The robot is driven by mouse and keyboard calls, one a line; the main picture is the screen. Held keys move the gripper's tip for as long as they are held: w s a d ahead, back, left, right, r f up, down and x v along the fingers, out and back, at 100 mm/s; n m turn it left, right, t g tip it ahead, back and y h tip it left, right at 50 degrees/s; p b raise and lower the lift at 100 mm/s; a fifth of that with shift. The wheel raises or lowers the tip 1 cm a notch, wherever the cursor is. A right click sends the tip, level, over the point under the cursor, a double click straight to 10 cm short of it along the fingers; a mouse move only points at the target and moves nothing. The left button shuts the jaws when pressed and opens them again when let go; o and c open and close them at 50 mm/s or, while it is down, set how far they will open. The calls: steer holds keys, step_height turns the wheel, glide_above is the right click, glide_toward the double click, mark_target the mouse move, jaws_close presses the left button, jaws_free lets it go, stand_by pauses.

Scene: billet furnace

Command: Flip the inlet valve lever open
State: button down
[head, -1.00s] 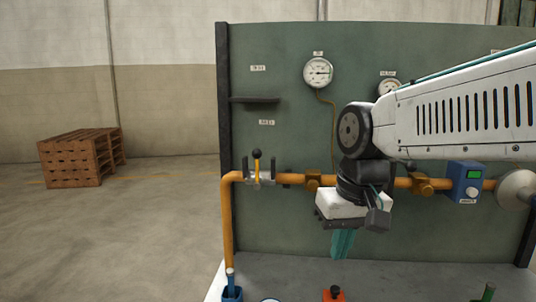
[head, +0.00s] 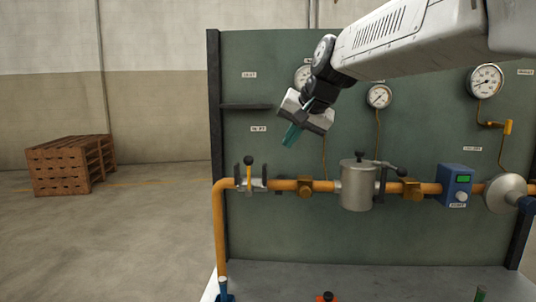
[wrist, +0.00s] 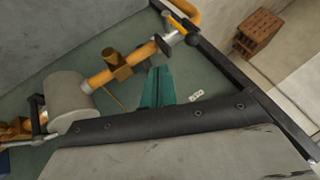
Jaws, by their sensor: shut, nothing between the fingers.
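My gripper (head: 291,137) is up and to the right of the lever, in front of the panel. It points down and left, its teal fingers shut and empty. The fingers (wrist: 158,88) touch nothing.
The orange pipe (head: 325,187) carries a grey cylinder (head: 357,186) with a second black-knobbed lever (head: 401,174), and a blue box (head: 455,186). A small shelf (head: 245,106) juts from the panel left of my gripper. A wooden pallet stack (head: 62,168) stands far left on open floor.

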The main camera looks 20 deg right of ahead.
glide_toward(249, 175)
steer(key=d+f, duration=0.3)
steer(key=d, duration=0.1)
steer(key=w+a, duration=0.1)
steer(key=w, duration=0.1)
steer(key=w+a, duration=0.1)
steer(key=shift+w+a+r, duration=0.25)
steer(key=shift+a+r, duration=0.05)
steer(key=shift+a, duration=0.05)
